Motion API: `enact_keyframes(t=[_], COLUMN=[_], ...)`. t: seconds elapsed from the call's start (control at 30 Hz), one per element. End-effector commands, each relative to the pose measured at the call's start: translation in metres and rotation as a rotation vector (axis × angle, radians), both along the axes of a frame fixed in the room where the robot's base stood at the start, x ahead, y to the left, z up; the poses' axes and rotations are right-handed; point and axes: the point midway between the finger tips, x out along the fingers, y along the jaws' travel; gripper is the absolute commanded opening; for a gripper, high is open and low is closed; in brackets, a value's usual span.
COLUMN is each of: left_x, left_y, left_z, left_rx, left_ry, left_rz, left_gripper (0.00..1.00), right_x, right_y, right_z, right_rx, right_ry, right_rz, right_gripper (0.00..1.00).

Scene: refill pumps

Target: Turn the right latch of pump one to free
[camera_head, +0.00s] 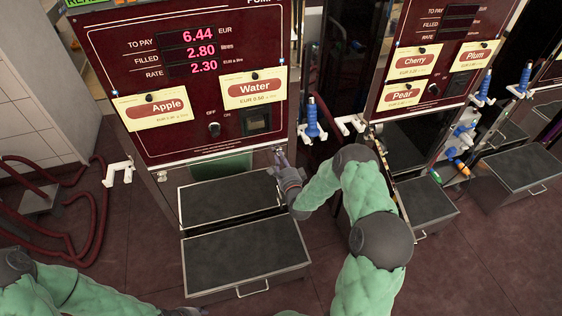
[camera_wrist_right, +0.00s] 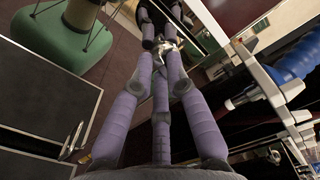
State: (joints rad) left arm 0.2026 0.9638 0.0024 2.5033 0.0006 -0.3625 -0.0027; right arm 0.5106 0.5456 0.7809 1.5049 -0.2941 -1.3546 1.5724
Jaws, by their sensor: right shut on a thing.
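Pump one (camera_head: 190,110) is the dark red pump with the Apple and Water cards and the lit figures 6.44, 2.80 and 2.30. My right gripper (camera_head: 281,158) is at the lower right corner of its front. In the right wrist view, the purple fingers (camera_wrist_right: 163,58) close together around a small shiny metal piece (camera_wrist_right: 168,46), which appears to be the right latch. The fingers hide most of it, so I cannot tell which way it is turned.
A dark-topped drawer box (camera_head: 246,252) stands below the pump. A blue nozzle (camera_head: 312,118) and white holder (camera_head: 350,124) are right of my gripper. A second pump (camera_head: 425,70) stands further right. Dark red hoses (camera_head: 75,222) lie on the left floor.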

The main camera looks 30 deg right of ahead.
Motion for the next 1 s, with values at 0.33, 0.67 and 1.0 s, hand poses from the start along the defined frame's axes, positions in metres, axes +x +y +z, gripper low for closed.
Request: enact_keyframes(t=[0.33, 0.67, 1.0], left_x=[0.0001, 0.0000, 0.0000], left_y=[0.0000, 0.0001, 0.0000], left_z=[-0.0092, -0.0112, -0.0111], left_rx=[0.000, 0.000, 0.000], left_ry=[0.000, 0.000, 0.000], left_rz=[0.000, 0.000, 0.000], left_gripper=[0.40, 0.40, 0.40], right_x=[-0.0004, -0.0003, -0.0004], right_y=[0.0005, 0.0003, 0.0004], right_z=[-0.0026, -0.0022, -0.0022], right_rx=[-0.196, -0.259, -0.262], right_ry=[0.050, 0.065, 0.067], right_rz=[0.002, 0.003, 0.003], right_gripper=[0.00, 0.00, 0.00])
